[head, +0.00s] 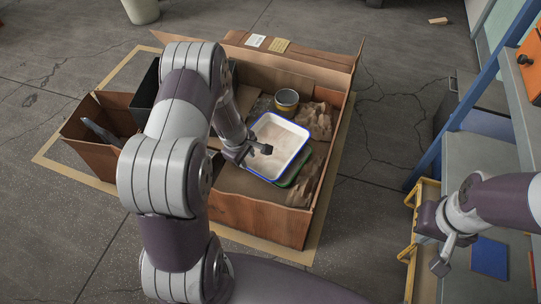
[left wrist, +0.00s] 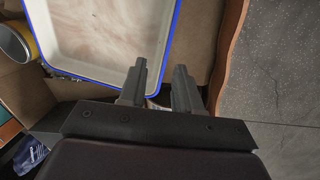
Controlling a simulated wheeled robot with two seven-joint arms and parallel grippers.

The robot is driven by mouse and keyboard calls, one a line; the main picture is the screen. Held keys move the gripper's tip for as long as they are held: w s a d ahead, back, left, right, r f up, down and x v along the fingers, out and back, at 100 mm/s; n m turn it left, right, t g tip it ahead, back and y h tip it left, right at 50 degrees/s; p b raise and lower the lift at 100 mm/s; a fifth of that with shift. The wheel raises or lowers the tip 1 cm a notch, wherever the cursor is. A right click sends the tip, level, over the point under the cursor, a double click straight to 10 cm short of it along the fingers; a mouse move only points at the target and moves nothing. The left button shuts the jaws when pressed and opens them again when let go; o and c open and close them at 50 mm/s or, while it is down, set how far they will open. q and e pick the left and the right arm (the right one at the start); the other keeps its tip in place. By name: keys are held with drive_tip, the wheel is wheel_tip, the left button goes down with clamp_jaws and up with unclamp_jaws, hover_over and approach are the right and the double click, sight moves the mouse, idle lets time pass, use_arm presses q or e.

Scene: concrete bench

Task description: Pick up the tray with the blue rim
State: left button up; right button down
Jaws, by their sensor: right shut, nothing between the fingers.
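The tray with the blue rim (head: 283,131) is white inside and lies tilted in the large cardboard box. It also shows in the left wrist view (left wrist: 100,74), where its near corner appears between the finger lines. My left gripper (head: 262,149) is over the tray's left side in the head view. In the left wrist view its two fingers (left wrist: 160,85) stand apart with a gap, and I cannot tell whether they touch the rim. My right gripper (head: 441,262) is shut and empty, far to the right beside the workbench.
A green-rimmed tray (head: 295,172) lies partly under the blue-rimmed one. A yellow-banded pot (head: 287,99) and crumpled brown paper (head: 313,120) are close by in the box (head: 265,214). A smaller box (head: 117,107) stands left. The shelf post (head: 462,117) is right.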

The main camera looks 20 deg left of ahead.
use_arm(q)
drive_tip(key=b+x, duration=0.3)
drive_tip(key=x, duration=0.3)
drive_tip(key=shift+s+a, duration=0.15)
drive_tip(key=shift+a, duration=0.1)
clamp_jaws()
